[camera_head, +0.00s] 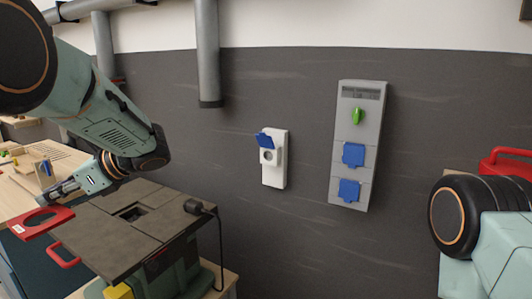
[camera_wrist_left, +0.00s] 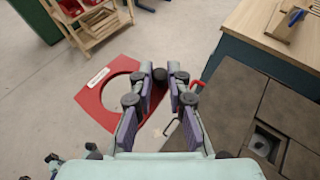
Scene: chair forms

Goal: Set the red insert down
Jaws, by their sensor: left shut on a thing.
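The red insert (camera_head: 30,229) is a flat red plate with a large round hole and a small white label. It also shows in the left wrist view (camera_wrist_left: 97,103). My left gripper (camera_head: 50,197) is shut on one edge of it; the fingers (camera_wrist_left: 160,82) cover part of that edge in the wrist view. The insert hangs in the air just beyond the left edge of a dark machine table (camera_head: 140,236), over the floor in the wrist view. My right gripper is out of view.
The machine table has a square opening (camera_head: 132,213) and a black plug with a cable (camera_head: 200,208) at its right corner. A wooden workbench (camera_head: 20,187) stands behind at left. Wall sockets (camera_head: 273,170) and a grey panel (camera_head: 337,145) are on the dark wall.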

